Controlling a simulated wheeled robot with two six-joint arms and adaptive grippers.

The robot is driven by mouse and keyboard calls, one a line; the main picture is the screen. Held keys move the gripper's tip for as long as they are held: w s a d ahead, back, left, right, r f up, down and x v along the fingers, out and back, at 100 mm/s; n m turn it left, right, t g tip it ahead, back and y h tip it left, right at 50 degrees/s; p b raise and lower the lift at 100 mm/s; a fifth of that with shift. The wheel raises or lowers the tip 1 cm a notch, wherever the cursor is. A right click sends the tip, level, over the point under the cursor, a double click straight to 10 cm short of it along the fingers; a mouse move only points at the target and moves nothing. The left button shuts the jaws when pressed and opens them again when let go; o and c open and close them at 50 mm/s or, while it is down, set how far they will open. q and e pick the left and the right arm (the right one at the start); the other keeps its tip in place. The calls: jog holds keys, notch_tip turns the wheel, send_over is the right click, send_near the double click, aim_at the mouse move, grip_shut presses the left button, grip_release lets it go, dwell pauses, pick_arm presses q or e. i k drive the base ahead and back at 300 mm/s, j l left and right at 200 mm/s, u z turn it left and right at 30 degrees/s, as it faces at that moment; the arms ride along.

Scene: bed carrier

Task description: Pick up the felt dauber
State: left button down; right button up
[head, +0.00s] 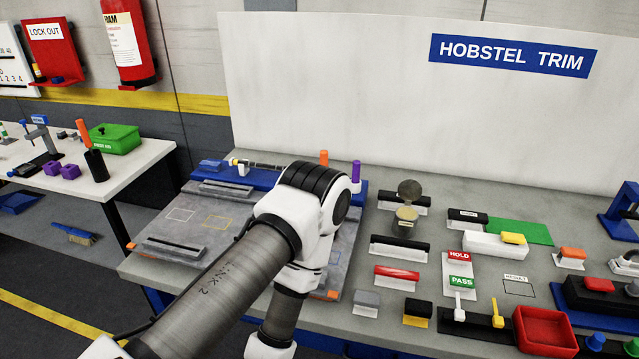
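I cannot tell for sure which object is the felt dauber. A small pot with a cream-coloured top and a round grey lid or disc (410,188) behind it stands right of my arm on the grey workbench (345,305). An orange upright cylinder (324,157) and a purple one (356,171) stand at the blue rail behind my arm. A white-stemmed piece (459,308) and a yellow-stemmed piece (497,313) stand in black bases at the front. My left arm crosses the view and bends down out of frame. Neither gripper shows.
A grey fixture plate (160,223) lies left on the bench, partly behind my arm. Black and red bars, small blocks, HOLD and PASS cards (459,257) and a red tray (545,327) crowd the right. A white backboard (400,120) rises behind. A side table (85,190) stands left.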

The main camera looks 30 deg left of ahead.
aim_at(357, 164)
jog(key=u, duration=0.8)
